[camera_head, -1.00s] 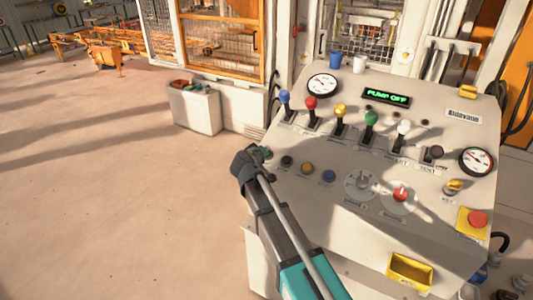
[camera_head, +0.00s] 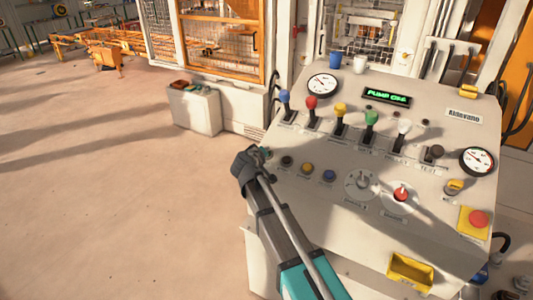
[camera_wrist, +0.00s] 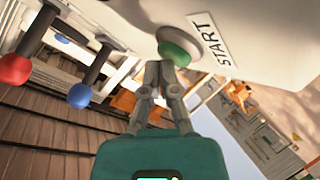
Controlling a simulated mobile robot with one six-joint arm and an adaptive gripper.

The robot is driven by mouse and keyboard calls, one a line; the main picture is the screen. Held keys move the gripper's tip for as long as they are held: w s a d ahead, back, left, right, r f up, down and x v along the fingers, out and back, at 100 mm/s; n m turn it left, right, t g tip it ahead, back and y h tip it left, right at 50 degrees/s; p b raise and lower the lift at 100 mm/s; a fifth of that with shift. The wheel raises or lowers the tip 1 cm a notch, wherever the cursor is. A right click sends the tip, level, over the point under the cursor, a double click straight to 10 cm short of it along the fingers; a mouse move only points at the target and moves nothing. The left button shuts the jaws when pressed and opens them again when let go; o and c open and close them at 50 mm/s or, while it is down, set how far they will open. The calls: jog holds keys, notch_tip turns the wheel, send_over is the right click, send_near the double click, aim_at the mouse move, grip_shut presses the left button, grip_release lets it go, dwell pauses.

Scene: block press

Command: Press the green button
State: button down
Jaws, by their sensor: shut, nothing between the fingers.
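The display (camera_head: 386,96) on the console reads PUMP ON in green.
Black, yellow and blue buttons (camera_head: 329,175) run to the right of the green one. A row of coloured levers (camera_head: 340,118) stands above them. Dials, a red emergency button (camera_head: 478,218) and a yellow tray (camera_head: 410,271) lie further right. Open floor is at left.

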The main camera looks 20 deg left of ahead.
jog(key=shift+w+f, duration=0.1)
jog(key=shift+f, duration=0.1)
jog(key=shift+r, duration=0.2)
jog(key=shift+s+r+p, duration=0.4)
jog(key=shift+r+p, duration=0.3)
jog(key=shift+p, duration=0.05)
jog(key=shift+r, duration=0.1)
dwell(0.3)
jog(key=r+p, duration=0.1)
jog(key=s+r+p, duration=0.1)
jog(key=r+p, duration=0.1)
jog(key=s+r+p, duration=0.1)
jog(key=r+p, duration=0.1)
jog(key=shift+s+a+r, duration=0.15)
jog(key=shift+s+a, duration=0.05)
jog(key=shift+a, duration=0.2)
dwell(0.9)
